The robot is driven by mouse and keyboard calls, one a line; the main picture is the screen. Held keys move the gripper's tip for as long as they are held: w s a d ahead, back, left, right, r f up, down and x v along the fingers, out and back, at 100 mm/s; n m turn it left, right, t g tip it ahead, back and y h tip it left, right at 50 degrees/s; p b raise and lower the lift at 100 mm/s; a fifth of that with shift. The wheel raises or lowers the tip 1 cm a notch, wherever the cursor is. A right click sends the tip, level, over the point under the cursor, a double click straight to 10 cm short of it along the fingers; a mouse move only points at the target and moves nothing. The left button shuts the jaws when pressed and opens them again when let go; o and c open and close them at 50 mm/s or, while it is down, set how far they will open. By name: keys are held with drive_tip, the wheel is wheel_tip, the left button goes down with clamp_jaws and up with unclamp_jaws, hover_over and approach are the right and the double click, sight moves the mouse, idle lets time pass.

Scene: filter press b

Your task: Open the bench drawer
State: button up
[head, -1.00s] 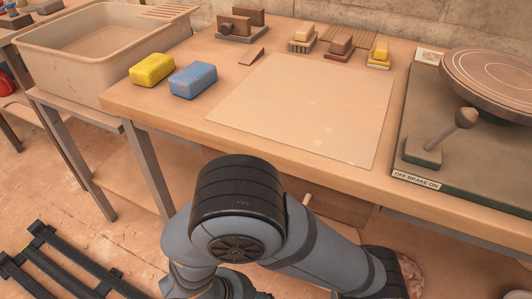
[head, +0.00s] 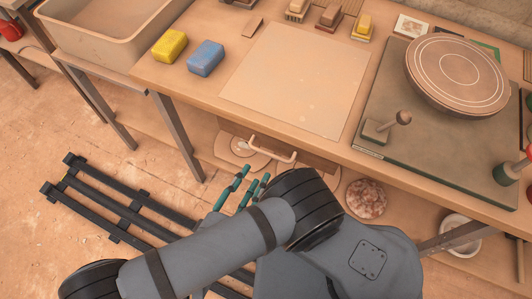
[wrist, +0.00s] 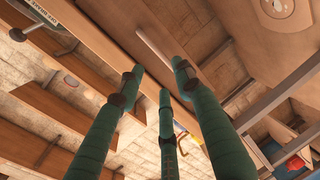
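The bench drawer (head: 314,161) is a brown front under the bench top, below the pale board, and looks shut. Its pale bar handle (head: 272,153) sticks out toward me; in the wrist view the handle (wrist: 154,47) is a light bar across the drawer front (wrist: 112,32). My gripper (head: 252,179) has green fingers and is below and in front of the handle in the head view. In the wrist view my gripper (wrist: 158,80) has its fingers spread and empty, with the handle just beyond the tips, apart from them as far as I can tell.
A banding wheel (head: 458,75) with a brake lever (head: 388,125) stands on the bench at right. A yellow sponge (head: 169,45) and a blue sponge (head: 206,58) lie at left. A black slatted rack (head: 120,205) is on the floor. A lower shelf holds several round items.

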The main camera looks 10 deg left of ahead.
sight(269, 154)
drive_tip(key=x, duration=0.7)
drive_tip(key=shift+w+d+f, duration=0.1)
drive_tip(key=shift+w+d, duration=0.05)
drive_tip(key=shift+w, duration=0.2)
drive_tip(key=shift+c, duration=0.8)
clamp_jaws()
